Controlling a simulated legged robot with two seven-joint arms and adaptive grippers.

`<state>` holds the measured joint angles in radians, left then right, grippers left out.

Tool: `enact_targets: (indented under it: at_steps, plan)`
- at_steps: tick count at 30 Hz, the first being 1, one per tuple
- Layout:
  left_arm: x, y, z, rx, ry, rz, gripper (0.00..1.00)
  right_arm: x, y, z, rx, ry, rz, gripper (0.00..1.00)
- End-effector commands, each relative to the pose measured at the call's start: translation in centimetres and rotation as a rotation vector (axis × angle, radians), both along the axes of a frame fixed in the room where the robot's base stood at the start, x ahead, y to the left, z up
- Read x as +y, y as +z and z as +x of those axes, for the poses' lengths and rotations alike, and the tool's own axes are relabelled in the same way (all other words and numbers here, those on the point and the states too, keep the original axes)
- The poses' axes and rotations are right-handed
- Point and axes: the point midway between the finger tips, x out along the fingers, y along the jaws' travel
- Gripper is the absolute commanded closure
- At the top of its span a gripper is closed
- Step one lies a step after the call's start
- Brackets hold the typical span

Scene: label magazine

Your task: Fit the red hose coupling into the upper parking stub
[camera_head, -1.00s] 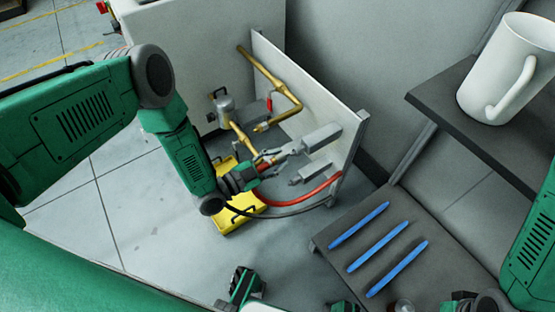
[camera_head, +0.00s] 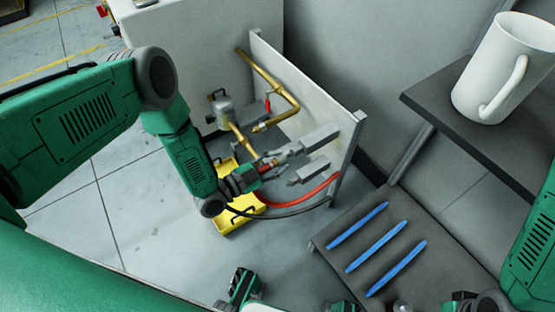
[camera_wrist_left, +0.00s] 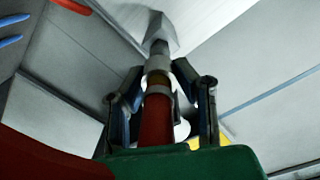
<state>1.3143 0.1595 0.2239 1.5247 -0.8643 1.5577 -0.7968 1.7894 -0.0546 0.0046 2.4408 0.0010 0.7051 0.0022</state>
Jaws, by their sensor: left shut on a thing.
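My left gripper (camera_head: 280,158) is shut around the red hose coupling, beside the white panel. In the left wrist view the red coupling (camera_wrist_left: 156,118) sits between the two fingers, with a brass and grey collar at its front end. The upper parking stub (camera_head: 318,138) is a grey block with a narrow nose on the panel. In the wrist view the stub (camera_wrist_left: 160,28) lies straight ahead, roughly in line with the coupling. The fingers hide part of the joint, and I cannot tell how far the two overlap.
A lower grey stub (camera_head: 309,173) sits just below, with a red hose (camera_head: 310,192) beneath. Brass pipes (camera_head: 275,80) run along the panel (camera_head: 330,95). A yellow tray (camera_head: 232,215) is on the floor. Blue sticks (camera_head: 376,246) and a white mug (camera_head: 497,75) are on shelves at right.

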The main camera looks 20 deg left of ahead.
Motion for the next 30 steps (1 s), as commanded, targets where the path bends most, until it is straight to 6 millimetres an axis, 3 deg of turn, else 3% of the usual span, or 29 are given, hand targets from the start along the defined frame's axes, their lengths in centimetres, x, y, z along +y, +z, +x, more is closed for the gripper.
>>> enact_targets:
  at_steps: [29,30]
  plan:
    - [-1.3,0.0,1.9,-0.001,0.003,0.0,1.0,0.0,-0.9,0.0,0.0,0.0,0.0,1.0]
    - [-1.2,0.0,1.9,0.0,0.004,0.001,0.68,0.0,-0.9,0.0,0.0,0.0,0.0,1.0]
